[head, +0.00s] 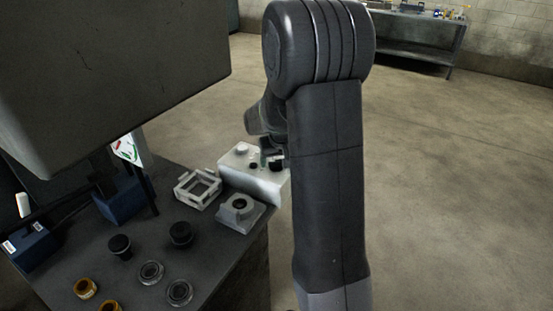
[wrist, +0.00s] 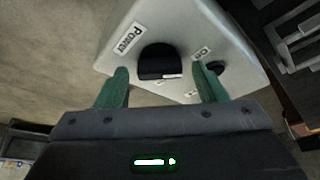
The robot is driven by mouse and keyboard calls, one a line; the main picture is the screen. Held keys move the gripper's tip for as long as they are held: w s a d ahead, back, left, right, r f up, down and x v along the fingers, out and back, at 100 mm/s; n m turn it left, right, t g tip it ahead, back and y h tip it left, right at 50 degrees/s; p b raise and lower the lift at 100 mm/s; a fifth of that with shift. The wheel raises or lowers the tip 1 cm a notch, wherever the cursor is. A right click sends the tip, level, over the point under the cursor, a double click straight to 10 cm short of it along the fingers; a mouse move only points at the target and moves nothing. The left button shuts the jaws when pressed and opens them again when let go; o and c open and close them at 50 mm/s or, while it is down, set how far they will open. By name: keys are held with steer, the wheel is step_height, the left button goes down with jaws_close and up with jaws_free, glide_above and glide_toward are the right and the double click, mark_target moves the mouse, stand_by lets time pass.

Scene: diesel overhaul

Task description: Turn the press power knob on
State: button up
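The press control box (head: 238,178) is light grey and stands at the table's far right corner in the head view. In the wrist view the box (wrist: 195,35) carries a "Power" label and a black power knob (wrist: 159,60). The knob has a white mark on its lower right part. An "On" label (wrist: 203,53) shows near the right finger. My gripper (wrist: 160,72) is open, with one green finger on either side of the knob and a visible gap to each. I cannot tell how deep the fingertips reach. In the head view my gripper (head: 269,153) is over the box, partly hidden by my arm.
A smaller black knob (wrist: 217,68) is just right of the right finger. A white square frame (head: 197,189) and a grey block with a round hole (head: 240,212) stand close to the box. Black and orange round parts lie nearer. Open floor is on the right.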

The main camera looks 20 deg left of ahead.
steer(key=c, duration=0.9)
steer(key=shift+o, duration=0.2)
steer(key=shift+m+b, duration=0.3)
steer(key=shift+b, duration=0.05)
steer(key=m+b, duration=0.1)
steer(key=m+h+b, duration=0.1)
steer(key=shift+a+f+m+t+b, duration=0.1)
steer(key=shift+f+m+t+b, duration=0.1)
steer(key=shift+m+t+b, duration=0.15)
steer(key=m+b, duration=0.1)
steer(key=m, duration=0.1)
steer(key=m+h+b, duration=0.1)
steer(key=b, duration=0.1)
steer(key=shift+s+a+m+t+h, duration=0.1)
steer(key=shift+m+t+h, duration=0.15)
steer(key=shift+m+h, duration=0.1)
steer(key=m+h+b, duration=0.1)
steer(key=m, duration=0.1)
steer(key=m+h+b, duration=0.1)
steer(key=m, duration=0.2)
steer(key=shift+a+r+b, duration=0.15)
steer(key=shift+b, duration=0.2)
steer(key=m, duration=0.3)
steer(key=m+g+h, duration=0.1)
steer(key=m, duration=0.2)
steer(key=shift+a+r+g+h, duration=0.1)
steer(key=shift+g+h, duration=0.15)
steer(key=shift+g, duration=0.05)
